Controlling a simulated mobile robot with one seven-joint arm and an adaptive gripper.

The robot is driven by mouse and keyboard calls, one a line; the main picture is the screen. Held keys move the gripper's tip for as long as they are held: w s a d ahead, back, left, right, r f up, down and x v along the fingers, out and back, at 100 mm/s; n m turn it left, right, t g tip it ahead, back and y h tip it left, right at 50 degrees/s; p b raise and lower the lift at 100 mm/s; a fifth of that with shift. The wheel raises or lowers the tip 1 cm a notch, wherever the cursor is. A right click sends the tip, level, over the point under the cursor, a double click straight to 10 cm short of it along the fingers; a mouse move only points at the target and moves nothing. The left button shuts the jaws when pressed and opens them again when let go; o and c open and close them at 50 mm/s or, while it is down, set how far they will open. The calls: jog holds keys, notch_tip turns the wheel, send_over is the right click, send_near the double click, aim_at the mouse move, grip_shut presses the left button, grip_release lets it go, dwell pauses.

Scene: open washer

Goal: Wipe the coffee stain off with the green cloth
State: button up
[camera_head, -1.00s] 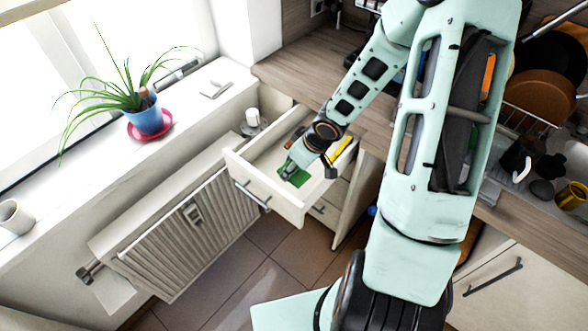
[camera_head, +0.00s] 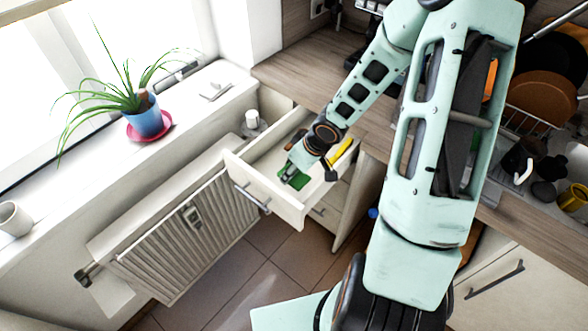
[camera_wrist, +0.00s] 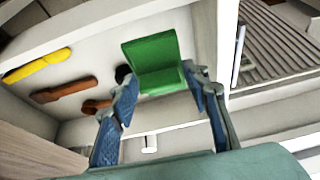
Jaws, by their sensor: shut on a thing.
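The green cloth (camera_head: 299,181) is in the open drawer (camera_head: 262,187). In the wrist view the cloth (camera_wrist: 152,58) stands bent up between the two blue-padded fingers. My gripper (camera_head: 288,172) reaches down into the drawer and is shut on the cloth; in the wrist view my gripper (camera_wrist: 160,84) is at the cloth's lower part. I see no coffee stain in these frames.
A yellow-handled utensil (camera_wrist: 36,65) and brown wooden utensils (camera_wrist: 64,90) lie in the drawer. Drawer walls surround my gripper. A radiator (camera_head: 190,235) stands left; the wooden countertop (camera_head: 300,75) is behind. A potted plant (camera_head: 146,118) sits on the windowsill.

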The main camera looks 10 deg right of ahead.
aim_at(290, 191)
jog(key=shift+f+b, duration=3.65)
jog(key=shift+f, duration=0.55)
jog(key=o, duration=1.1)
jog(key=shift+r, duration=0.25)
jog(key=shift+f, duration=0.2)
jog(key=shift+c, duration=0.3)
jog(key=c, duration=1.2)
jog(key=shift+c, duration=0.5)
jog(key=shift+r+p, duration=0.15)
jog(key=shift+p, duration=0.15)
